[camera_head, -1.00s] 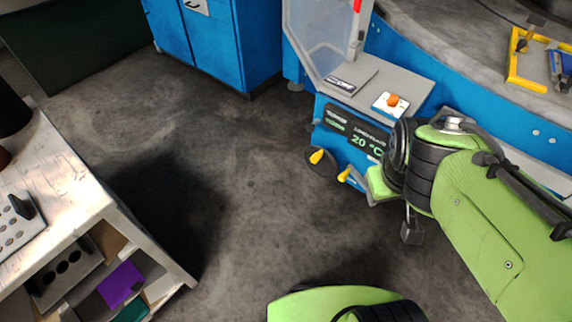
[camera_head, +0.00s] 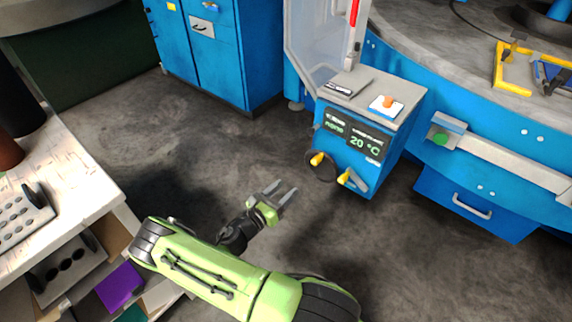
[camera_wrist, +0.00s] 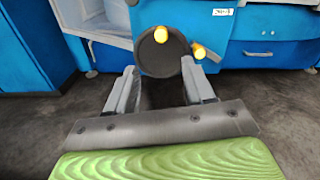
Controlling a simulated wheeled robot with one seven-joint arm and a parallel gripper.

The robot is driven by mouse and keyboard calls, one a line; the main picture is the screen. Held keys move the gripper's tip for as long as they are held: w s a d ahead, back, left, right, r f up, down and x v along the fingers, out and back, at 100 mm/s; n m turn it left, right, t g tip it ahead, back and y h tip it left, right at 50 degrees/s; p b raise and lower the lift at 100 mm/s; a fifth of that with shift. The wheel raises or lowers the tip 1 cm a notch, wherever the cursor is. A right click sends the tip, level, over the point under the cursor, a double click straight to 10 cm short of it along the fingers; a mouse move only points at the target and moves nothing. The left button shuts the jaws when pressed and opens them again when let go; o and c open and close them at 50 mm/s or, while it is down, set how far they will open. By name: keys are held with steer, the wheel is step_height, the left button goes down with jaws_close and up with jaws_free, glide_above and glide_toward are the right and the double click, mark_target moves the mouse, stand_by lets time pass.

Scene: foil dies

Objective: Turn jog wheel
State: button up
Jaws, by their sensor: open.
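The jog wheel is a dark round disc (camera_head: 322,171) with a yellow knob (camera_head: 317,159), low on the front of a blue cabinet. In the wrist view the wheel (camera_wrist: 160,58) faces me beyond the fingers, its knob near the upper middle. A second yellow-tipped handle (camera_head: 346,177) on a grey lever sits just right of it. My gripper (camera_head: 287,188) is open and empty, left of and below the wheel in the head view, apart from it. In the wrist view its two fingers (camera_wrist: 158,72) point toward the wheel, one on each side of it.
The blue cabinet carries a display reading 20 °C (camera_head: 365,142) and a top panel with an orange button (camera_head: 388,101). A white workbench (camera_head: 75,200) stands at left. A drawer unit (camera_head: 475,207) is at right. Grey floor (camera_head: 225,150) around my gripper is clear.

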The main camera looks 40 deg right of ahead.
mark_target(313, 163)
steer(key=d+b, duration=0.1)
steer(key=d, duration=0.4)
steer(key=w+d+b, duration=0.1)
steer(key=d, duration=0.4)
steer(key=d+b, duration=0.1)
steer(key=d, duration=0.5)
steer(key=shift+w, duration=0.2)
steer(key=shift+a, duration=0.1)
steer(key=shift+c, duration=0.2)
jaws_close()
